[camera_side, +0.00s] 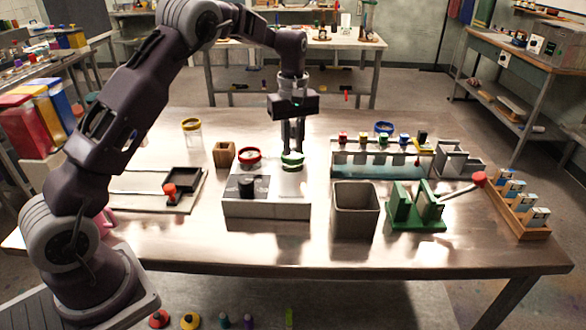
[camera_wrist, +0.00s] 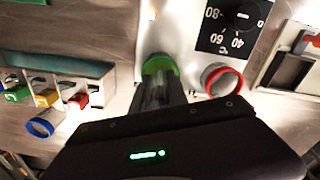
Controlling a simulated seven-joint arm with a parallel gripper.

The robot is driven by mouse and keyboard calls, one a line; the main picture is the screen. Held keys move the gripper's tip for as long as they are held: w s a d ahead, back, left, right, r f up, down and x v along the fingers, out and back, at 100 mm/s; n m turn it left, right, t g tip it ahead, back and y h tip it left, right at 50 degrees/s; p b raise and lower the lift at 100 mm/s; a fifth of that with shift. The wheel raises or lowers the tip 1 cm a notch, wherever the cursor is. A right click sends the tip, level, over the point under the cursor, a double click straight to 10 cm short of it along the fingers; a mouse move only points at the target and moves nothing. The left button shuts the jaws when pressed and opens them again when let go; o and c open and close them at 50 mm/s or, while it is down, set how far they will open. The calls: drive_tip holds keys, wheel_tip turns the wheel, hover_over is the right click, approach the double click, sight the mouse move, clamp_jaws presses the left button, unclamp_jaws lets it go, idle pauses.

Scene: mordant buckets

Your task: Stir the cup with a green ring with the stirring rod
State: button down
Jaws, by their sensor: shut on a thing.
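The cup with a green ring (camera_side: 292,160) is at the back right of the grey heater box (camera_side: 265,208), which has a black dial. My gripper (camera_side: 292,148) points straight down and is shut on this cup at its ring. In the wrist view the green ring (camera_wrist: 158,64) sits at the fingertips (camera_wrist: 157,80). I cannot tell whether the cup's base touches the box.
A yellow-ringed jar (camera_side: 192,132) and wooden block (camera_side: 224,154) are farther left. A grey bin (camera_side: 355,208), green stand (camera_side: 417,210), vial rack (camera_side: 380,160) and blue-ringed cup (camera_side: 385,128) are right.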

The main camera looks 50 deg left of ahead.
sight(293, 124)
drive_tip(key=shift+r, duration=3.4)
drive_tip(key=shift+r, duration=1.5)
